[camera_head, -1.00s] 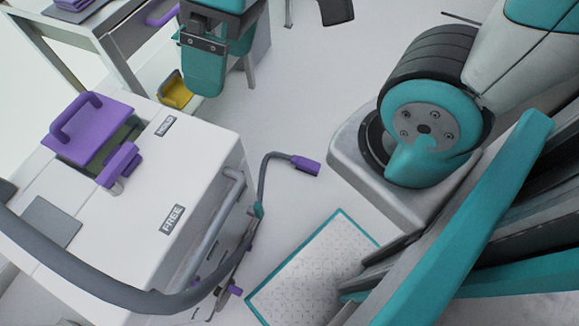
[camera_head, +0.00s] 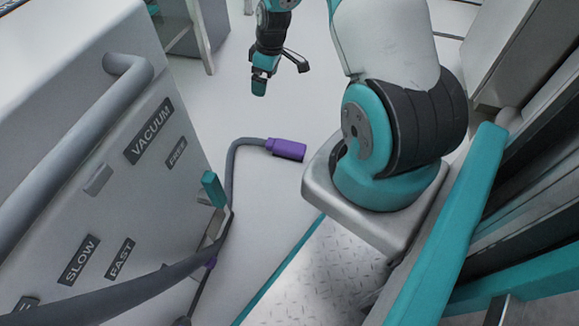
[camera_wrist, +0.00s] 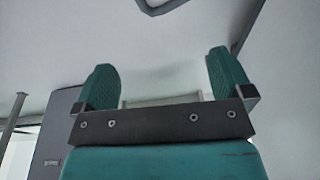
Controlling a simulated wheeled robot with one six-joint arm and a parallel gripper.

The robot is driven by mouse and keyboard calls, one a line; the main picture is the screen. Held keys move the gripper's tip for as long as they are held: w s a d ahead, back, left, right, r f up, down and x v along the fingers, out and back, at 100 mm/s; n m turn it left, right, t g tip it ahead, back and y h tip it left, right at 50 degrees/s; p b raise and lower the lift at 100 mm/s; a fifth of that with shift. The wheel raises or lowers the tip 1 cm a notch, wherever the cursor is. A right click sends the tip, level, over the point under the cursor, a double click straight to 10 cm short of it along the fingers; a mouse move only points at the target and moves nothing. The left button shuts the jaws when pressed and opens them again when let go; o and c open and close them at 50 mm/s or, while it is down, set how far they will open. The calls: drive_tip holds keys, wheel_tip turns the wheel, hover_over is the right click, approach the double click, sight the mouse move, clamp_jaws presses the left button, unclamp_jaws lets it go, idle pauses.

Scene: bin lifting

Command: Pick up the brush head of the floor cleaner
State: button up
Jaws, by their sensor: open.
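A purple head (camera_head: 286,149), apparently the brush head, lies on the floor in the head view at the end of a bent grey hose (camera_head: 229,175). The hose runs down beside the floor cleaner's white body (camera_head: 120,210) at left. My gripper (camera_head: 281,79) is beyond the purple head, up and slightly left of it in the picture, and apart from it. In the wrist view my gripper (camera_wrist: 163,72) shows two teal fingers spread wide with nothing between them. The purple head is not seen in the wrist view.
A grey handle bar (camera_head: 75,125) curves along the cleaner's labelled side. A grey table leg (camera_head: 200,35) stands at the upper left. The pale floor around the purple head is clear.

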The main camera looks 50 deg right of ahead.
drive_tip(key=b, duration=0.7)
approach(289, 145)
drive_tip(key=shift+h, duration=0.3)
drive_tip(key=f+b, duration=0.2)
drive_tip(key=b, duration=0.1)
drive_tip(key=a+f+b, duration=0.1)
drive_tip(key=f+b, duration=0.1)
drive_tip(key=b, duration=0.2)
drive_tip(key=shift+w+f, duration=0.2)
drive_tip(key=shift+f, duration=0.1)
drive_tip(key=f+b, duration=0.3)
drive_tip(key=b, duration=0.1)
drive_tip(key=w+f+b, duration=0.1)
drive_tip(key=f+b, duration=0.1)
drive_tip(key=shift+f, duration=0.3)
drive_tip(key=shift+r, duration=0.1)
drive_tip(key=c, duration=1.1)
